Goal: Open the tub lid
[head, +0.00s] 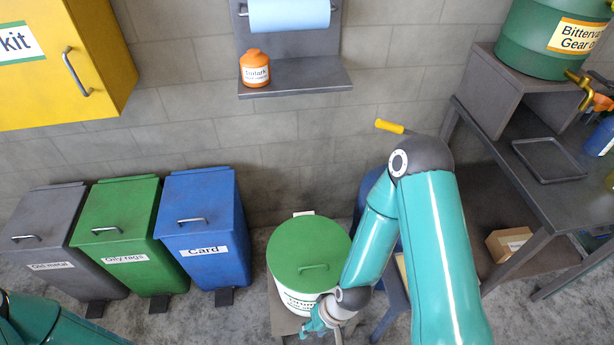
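A white tub (292,297) with a round green lid (300,243) stands on a low grey stand on the floor. The lid lies flat on the tub, and a green bar handle (313,267) sits on its top. The front of the tub carries a label, partly hidden. My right gripper (316,328) is low in front of the tub's lower right side, below the lid's front edge in the picture. Its fingers are small and partly cut off, so I cannot tell their opening. My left arm shows only at the bottom left corner; its gripper is out of view.
Grey (40,235), green (120,230) and blue (205,225) pedal bins stand left of the tub. A blue object is partly hidden behind my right arm. A workbench (560,190) stands right, with a cardboard box (508,243) beneath. A wall shelf (300,78) holds an orange bottle (254,70).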

